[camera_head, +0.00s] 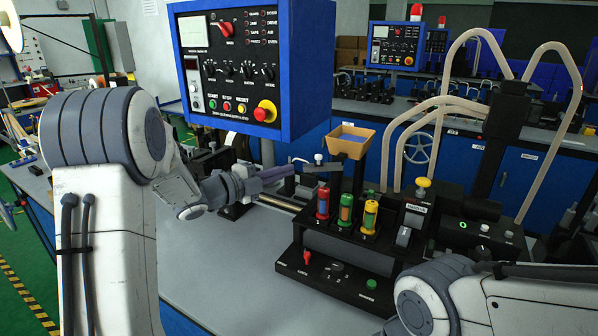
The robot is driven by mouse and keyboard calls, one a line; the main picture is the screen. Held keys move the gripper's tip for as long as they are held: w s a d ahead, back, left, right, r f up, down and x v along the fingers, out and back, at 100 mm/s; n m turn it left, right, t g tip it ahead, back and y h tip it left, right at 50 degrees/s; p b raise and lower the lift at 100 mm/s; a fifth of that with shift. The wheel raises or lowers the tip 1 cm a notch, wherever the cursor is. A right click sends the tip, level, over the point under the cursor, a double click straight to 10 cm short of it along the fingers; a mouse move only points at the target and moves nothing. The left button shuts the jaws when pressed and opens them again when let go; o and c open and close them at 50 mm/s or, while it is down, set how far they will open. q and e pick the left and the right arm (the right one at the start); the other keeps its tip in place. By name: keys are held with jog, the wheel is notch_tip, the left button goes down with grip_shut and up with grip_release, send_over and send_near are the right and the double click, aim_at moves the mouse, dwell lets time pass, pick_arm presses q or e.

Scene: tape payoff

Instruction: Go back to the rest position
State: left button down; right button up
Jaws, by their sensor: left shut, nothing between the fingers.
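My right arm reaches in at the lower right corner. Its gripper is not in the picture.
The blue control panel (250,70) hangs above the left gripper. A black machine (340,250) with red, green and yellow cylinders stands on the grey bench (215,270). A tan bin (349,142) and pale curved tubes (540,130) are behind it. The bench's front left is clear.

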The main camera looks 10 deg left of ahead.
pick_arm(q)
jog(key=s+d+f+n+g+y, duration=0.45)
jog(key=s+d+n+y, duration=0.4)
jog(key=d+n, duration=0.25)
jog(key=s+d+f+n+g, duration=0.1)
jog(key=s+f+g, duration=0.1)
jog(key=s, duration=0.8)
jog(key=s+d+f+n+g+y, duration=0.1)
jog(key=s+g, duration=0.3)
jog(key=s, duration=0.6)
jog(key=s+d+f+n+g+p, duration=0.1)
jog(key=s+f+n+g, duration=0.2)
jog(key=s, duration=0.7)
jog(key=shift+f, duration=0.2)
jog(key=shift+y, duration=0.25)
